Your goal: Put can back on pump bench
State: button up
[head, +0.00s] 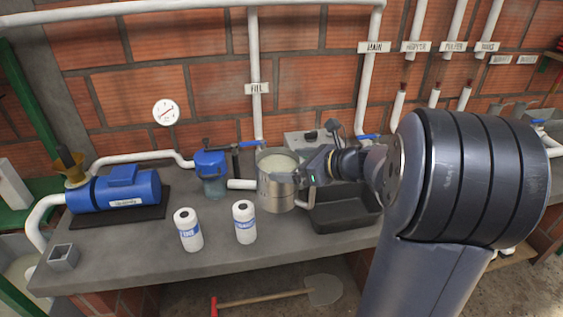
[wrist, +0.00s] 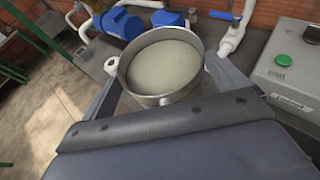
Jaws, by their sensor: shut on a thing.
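A metal can (head: 276,184), open at the top and holding pale, greyish liquid or paste, is at the middle of the grey pump bench (head: 130,242). In the wrist view the can's rim (wrist: 168,100) lies between my two fingers. My gripper (head: 300,180) comes in from the right and is shut on the can. The can looks upright in the head view. I cannot tell whether its base touches the bench. The can's far side and the inner finger faces are hidden.
Two white bottles (head: 188,230) (head: 244,222) stand just left of the can. A blue-topped filter (head: 211,172) and blue pump (head: 122,188) are farther left. A dark tray (head: 344,210) sits right, with a grey start box (wrist: 292,72) behind.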

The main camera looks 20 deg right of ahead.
aim_at(296, 203)
notch_tip(296, 203, down, 14)
jog(key=shift+f+b, duration=0.25)
jog(key=shift+b, duration=0.25)
jog(key=shift+f, duration=0.1)
jog(key=o, duration=1.7)
jog(key=shift+f, duration=0.1)
jog(key=shift+s+d+r, duration=0.15)
jog(key=shift+s+r, duration=0.05)
jog(key=shift+r, duration=0.05)
jog(key=v, duration=1.1)
jog(key=shift+s, duration=0.25)
jog(key=shift+d, duration=0.1)
jog(key=x, duration=1.2)
jog(key=shift+w+r, duration=0.1)
jog(key=shift+r, duration=0.7)
